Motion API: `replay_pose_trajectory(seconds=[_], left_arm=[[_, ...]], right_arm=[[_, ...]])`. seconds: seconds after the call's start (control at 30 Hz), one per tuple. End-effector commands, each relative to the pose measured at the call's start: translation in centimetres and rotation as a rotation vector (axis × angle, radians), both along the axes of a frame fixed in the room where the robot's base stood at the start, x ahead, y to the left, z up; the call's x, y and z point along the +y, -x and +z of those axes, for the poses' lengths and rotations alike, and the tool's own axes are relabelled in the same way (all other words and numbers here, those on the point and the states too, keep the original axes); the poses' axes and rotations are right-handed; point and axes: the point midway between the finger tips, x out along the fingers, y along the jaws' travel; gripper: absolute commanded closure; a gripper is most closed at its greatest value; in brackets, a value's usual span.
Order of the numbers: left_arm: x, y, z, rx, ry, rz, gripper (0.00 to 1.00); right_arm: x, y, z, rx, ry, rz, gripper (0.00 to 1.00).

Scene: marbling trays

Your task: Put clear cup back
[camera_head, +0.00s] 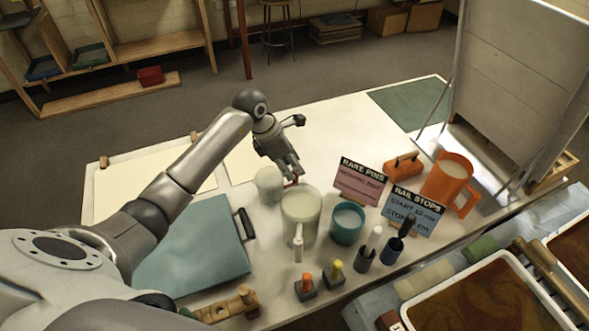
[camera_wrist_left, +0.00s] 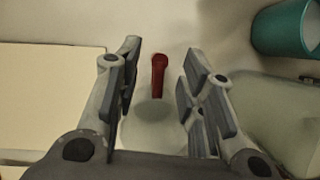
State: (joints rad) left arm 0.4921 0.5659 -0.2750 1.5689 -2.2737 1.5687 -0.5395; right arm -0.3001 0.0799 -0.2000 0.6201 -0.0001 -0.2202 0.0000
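A small clear cup (camera_head: 269,184) with pale contents stands on the white table, just left of a larger clear jug (camera_head: 299,220). My left gripper (camera_head: 289,173) is low over the table, at the cup's far right side. In the left wrist view the gripper (camera_wrist_left: 155,82) has its fingers wide apart. The pale round shape of the cup (camera_wrist_left: 150,128) shows between and below them; I cannot tell whether the fingers touch it. A red piece (camera_wrist_left: 158,75) lies just beyond the fingers. My right gripper is not in view.
A teal cup (camera_head: 347,224), two sign cards (camera_head: 360,182), an orange jug (camera_head: 447,181) and several small holders (camera_head: 366,257) crowd the right side. A blue-grey folder (camera_head: 195,255) lies at front left. The table behind my gripper is clear.

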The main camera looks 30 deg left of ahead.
Motion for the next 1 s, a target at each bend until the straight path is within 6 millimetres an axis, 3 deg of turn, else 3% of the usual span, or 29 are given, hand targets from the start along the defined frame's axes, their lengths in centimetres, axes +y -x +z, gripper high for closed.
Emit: replay_pose_trajectory(seconds=[0.2, 0.4, 0.6, 1.0], left_arm=[[1.5, 1.2, 4.5, -0.005, -0.003, 0.0, 0.64], [2.2, 2.0, 7.4, -0.003, -0.001, 0.001, 0.64], [2.5, 2.3, 8.3, 0.0, 0.0, 0.0, 0.64], [2.5, 2.3, 8.3, 0.0, 0.0, 0.001, 0.64]], right_arm=[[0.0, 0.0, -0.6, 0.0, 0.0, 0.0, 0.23], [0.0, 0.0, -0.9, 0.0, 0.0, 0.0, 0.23], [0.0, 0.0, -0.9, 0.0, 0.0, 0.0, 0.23], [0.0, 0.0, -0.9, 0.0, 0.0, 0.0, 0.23]])
